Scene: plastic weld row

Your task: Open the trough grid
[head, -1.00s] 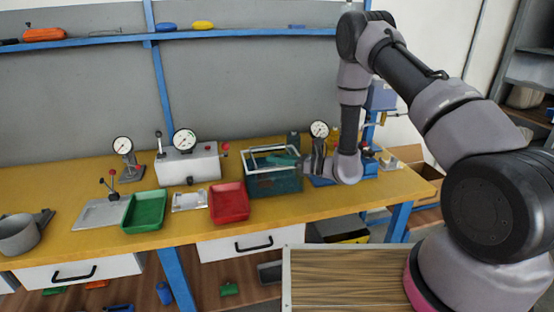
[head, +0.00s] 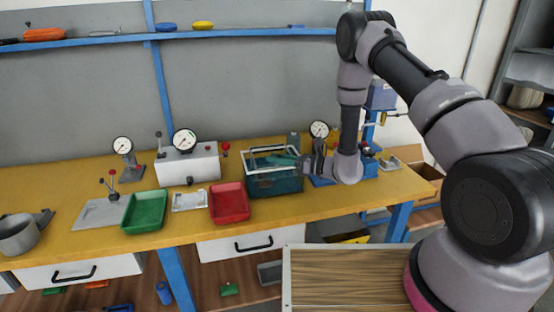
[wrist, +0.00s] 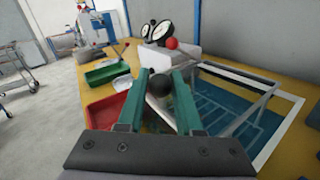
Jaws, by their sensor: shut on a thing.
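The trough (head: 275,184) is a dark teal box on the workbench, right of the red tray. A pale frame, seemingly its grid (head: 268,148), shows over its top. In the wrist view the pale grid frame (wrist: 253,112) stands above the blue-teal trough inside (wrist: 212,100); its exact tilt is hard to tell. My gripper (head: 287,160) reaches the trough's top from the right. In the wrist view its two green fingers (wrist: 161,72) are shut on a round black knob (wrist: 158,85). How the knob joins the grid is hidden.
A red tray (head: 229,203) and a green tray (head: 145,211) lie left of the trough. A white box with a gauge (head: 188,163) stands behind them. Another gauge (head: 319,129) stands close behind my gripper. The bench's front strip (head: 290,212) is clear.

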